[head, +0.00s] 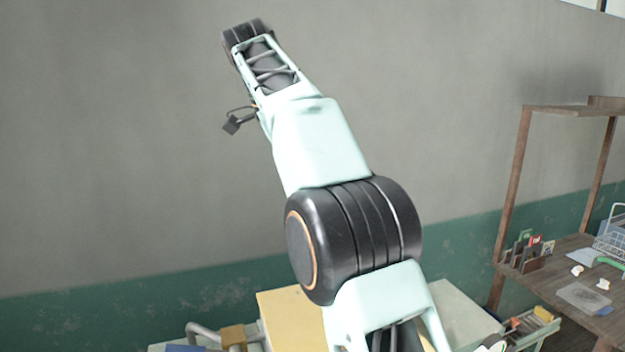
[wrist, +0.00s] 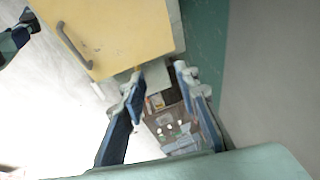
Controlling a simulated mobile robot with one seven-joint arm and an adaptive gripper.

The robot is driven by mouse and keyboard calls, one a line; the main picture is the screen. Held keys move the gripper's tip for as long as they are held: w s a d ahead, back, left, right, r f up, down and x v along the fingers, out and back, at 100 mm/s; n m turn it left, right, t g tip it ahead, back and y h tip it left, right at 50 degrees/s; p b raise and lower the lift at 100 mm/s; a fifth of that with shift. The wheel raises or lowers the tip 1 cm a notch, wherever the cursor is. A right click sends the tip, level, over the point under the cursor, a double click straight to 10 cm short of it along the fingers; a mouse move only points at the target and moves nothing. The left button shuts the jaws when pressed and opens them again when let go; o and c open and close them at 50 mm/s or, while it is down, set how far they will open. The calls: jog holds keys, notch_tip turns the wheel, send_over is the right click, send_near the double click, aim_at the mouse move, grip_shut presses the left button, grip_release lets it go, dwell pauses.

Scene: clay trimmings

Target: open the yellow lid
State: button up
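The yellow lid (wrist: 115,30) is a flat yellow panel with a dark curved bar handle (wrist: 73,45), at the top of the wrist view. In the head view, a yellow surface (head: 288,318) that looks like the same lid shows at the bottom, partly hidden behind my arm. I cannot tell whether the lid is fully closed. My gripper (wrist: 159,74) is open and empty, its two blue-grey fingers apart. The fingers are apart from the handle, which lies to their left in the wrist view. The gripper is not clearly seen in the head view.
A pale green surface (head: 462,312) lies right of the yellow one. A grey wall (head: 120,130) stands behind my raised arm.

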jog(key=s+a, duration=0.6)
jog(key=shift+a, duration=0.25)
